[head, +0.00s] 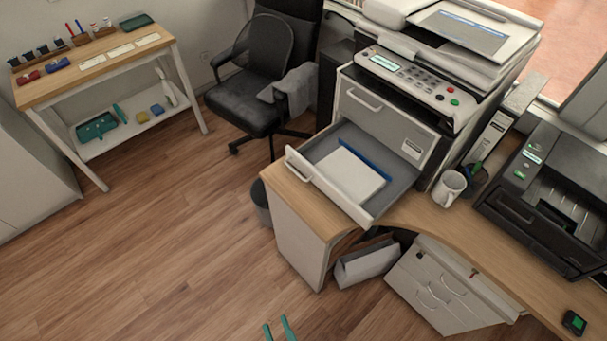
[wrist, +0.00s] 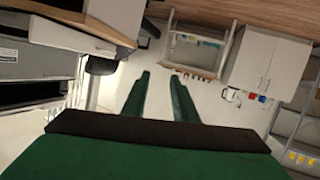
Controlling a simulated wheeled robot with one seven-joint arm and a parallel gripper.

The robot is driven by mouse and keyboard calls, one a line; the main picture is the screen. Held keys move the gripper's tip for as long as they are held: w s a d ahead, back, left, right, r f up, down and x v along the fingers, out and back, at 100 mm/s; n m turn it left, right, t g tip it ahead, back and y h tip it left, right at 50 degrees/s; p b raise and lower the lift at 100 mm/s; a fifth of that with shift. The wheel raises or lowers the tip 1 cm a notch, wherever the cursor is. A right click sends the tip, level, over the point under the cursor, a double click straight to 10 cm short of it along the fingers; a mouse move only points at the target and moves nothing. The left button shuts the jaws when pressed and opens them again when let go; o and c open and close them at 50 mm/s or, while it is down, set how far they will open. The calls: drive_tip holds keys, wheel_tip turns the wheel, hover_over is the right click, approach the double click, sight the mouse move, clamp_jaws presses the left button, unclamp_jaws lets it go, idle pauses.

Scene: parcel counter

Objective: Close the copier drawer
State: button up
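The copier (head: 420,90) stands on the wooden desk, right of centre in the head view. Its lower drawer (head: 377,205) is pulled out toward the front left, with a stack of white paper (head: 347,176) and a blue strip inside. The drawer's handle (head: 298,165) is on its front panel. The drawer above it is shut. My gripper (head: 279,331) shows at the bottom edge of the head view, its two green fingers apart, well below and in front of the drawer. In the wrist view my gripper (wrist: 161,82) is open, with nothing between the fingers.
A white mug (head: 449,188) and a pen cup stand right of the drawer. A black printer (head: 555,195) is further right. An office chair (head: 262,90) stands behind left, and a small cart (head: 95,65) is at the far left. The wooden floor (head: 160,230) left of the desk is clear.

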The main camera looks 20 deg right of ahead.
drive_tip(key=w+d+f+n+g+h, duration=0.1)
drive_tip(key=w+d+f+n+h, duration=0.15)
drive_tip(key=w+f, duration=0.5)
drive_tip(key=w+d+f+n+g+h, duration=0.1)
drive_tip(key=w+d+f+n, duration=0.25)
drive_tip(key=w, duration=0.75)
drive_tip(key=w+d+r+g+h, duration=0.1)
drive_tip(key=w+d+r+h, duration=0.3)
drive_tip(key=w, duration=0.5)
drive_tip(key=w+d+r+g+h, duration=0.1)
drive_tip(key=w+d+r+h, duration=0.1)
drive_tip(key=w+r+h, duration=0.35)
drive_tip(key=shift+y, duration=0.6)
drive_tip(key=x, duration=0.4)
drive_tip(key=w+x, duration=0.1)
drive_tip(key=x, duration=0.3)
drive_tip(key=a+x, duration=0.1)
drive_tip(key=x, duration=0.3)
drive_tip(key=shift+w+a+r, duration=0.1)
drive_tip(key=shift+w+r, duration=0.1)
clamp_jaws()
